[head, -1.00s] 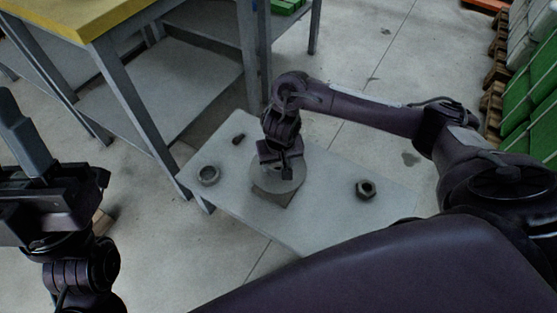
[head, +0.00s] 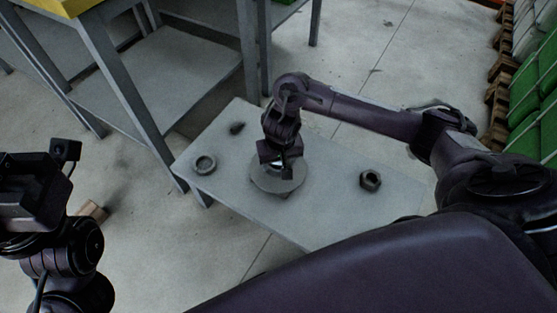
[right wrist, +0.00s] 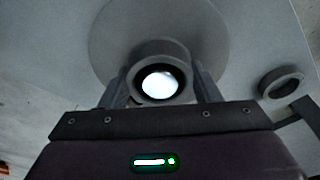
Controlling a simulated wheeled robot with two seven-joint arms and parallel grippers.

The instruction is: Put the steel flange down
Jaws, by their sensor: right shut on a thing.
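The steel flange (head: 279,186) is a grey round disc with a raised hub, seen over the middle of the small grey table (head: 318,222). My right gripper (head: 277,165) points down over it. In the right wrist view the gripper's two fingers stand on either side of the flange's hub (right wrist: 160,50), shut on it, with the wide disc (right wrist: 107,35) beyond. The disc lies flat and very close to the tabletop; I cannot tell whether it touches. My left gripper (head: 32,192) is at the left edge, away from the table; its fingertips do not show clearly.
A grey ring (head: 204,165) lies at the table's left; it also shows in the right wrist view (right wrist: 281,82). A hex nut (head: 370,180) lies right of the flange. A small dark piece (head: 237,128) lies near the back edge. A yellow-topped bench (head: 112,62) stands behind left.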

